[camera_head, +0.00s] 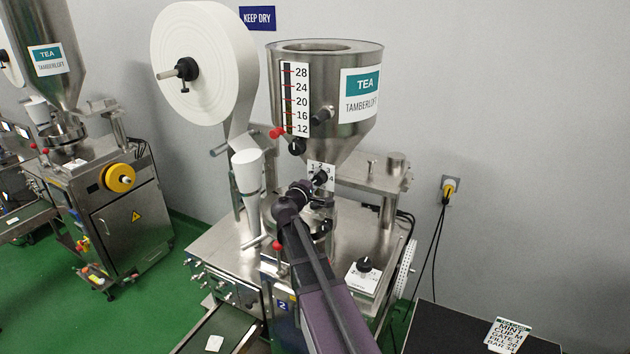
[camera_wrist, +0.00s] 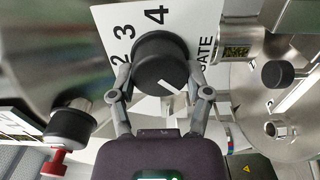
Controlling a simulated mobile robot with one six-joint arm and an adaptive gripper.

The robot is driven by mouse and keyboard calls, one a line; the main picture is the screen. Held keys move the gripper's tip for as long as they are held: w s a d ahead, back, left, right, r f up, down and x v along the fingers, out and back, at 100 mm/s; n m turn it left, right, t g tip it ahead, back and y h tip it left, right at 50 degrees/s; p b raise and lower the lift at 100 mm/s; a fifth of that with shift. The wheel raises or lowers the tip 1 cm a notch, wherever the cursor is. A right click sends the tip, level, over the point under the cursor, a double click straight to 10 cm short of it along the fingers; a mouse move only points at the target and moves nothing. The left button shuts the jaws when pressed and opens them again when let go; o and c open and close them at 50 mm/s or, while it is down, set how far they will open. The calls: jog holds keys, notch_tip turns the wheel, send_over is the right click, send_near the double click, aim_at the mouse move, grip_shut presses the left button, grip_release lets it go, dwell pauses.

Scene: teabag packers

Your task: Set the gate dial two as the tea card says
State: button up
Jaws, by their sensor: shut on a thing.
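The gate dial (camera_wrist: 158,62) is a round black knob with a white pointer line. It sits on a white plate (camera_head: 314,169) marked GATE, below the steel hopper. In the wrist view, the figures 2, 3 and 4 show on the plate (camera_wrist: 182,18), and the pointer line lies toward the lower right of the knob, away from them. My gripper (camera_wrist: 160,75) is shut on the dial, one finger on each side. The tea card (camera_head: 508,335) lies at the lower right of the head view. It reads MINT, with a GATE line whose figure I cannot read surely.
A white box with a black dial (camera_head: 364,265) sits at the right. Another packer (camera_head: 120,210) stands at the left.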

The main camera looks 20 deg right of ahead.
dwell(0.3)
jog(key=o, duration=1.2)
jog(key=shift+c, duration=0.2)
jog(key=v, duration=1.2)
